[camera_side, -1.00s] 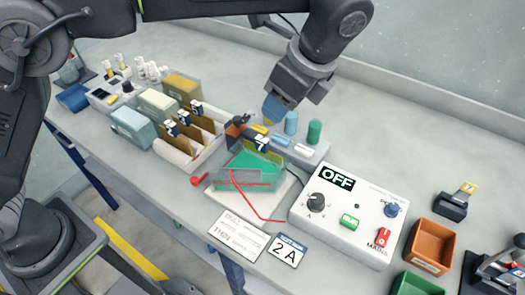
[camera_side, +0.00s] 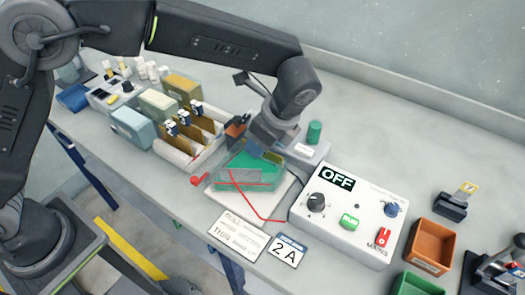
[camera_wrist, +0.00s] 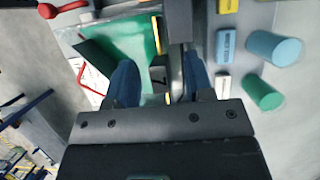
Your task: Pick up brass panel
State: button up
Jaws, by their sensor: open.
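Brass panels with dark number tags stand in a white rack (camera_side: 207,158) left of centre in the side view. A tank of green liquid (camera_side: 240,167) stands in front of my gripper; it also shows in the wrist view (camera_wrist: 80,35). My gripper (camera_side: 262,153) is low over the tank's back edge, with its blue fingers apart. In the wrist view my gripper (camera_wrist: 160,78) straddles a dark tag and a thin upright edge with a brass-coloured bit (camera_wrist: 156,35). The tag 7 seen earlier at the tank is now mostly hidden by my gripper. Finger contact cannot be told.
A white power box (camera_side: 350,215) reading OFF stands right of the tank. A green cylinder (camera_side: 314,132) stands close behind my gripper. A red lead (camera_side: 255,210) runs from the tank. Brown (camera_side: 431,245) and green bins are at right.

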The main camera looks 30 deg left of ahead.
jog(key=shift+f, duration=0.1)
grip_shut()
dwell(0.4)
jog(key=shift+r, duration=0.8)
notch_tip(320, 180, up, 11)
jog(key=s, duration=1.4)
jog(key=shift+s+f, duration=0.25)
jog(key=shift+f, duration=0.05)
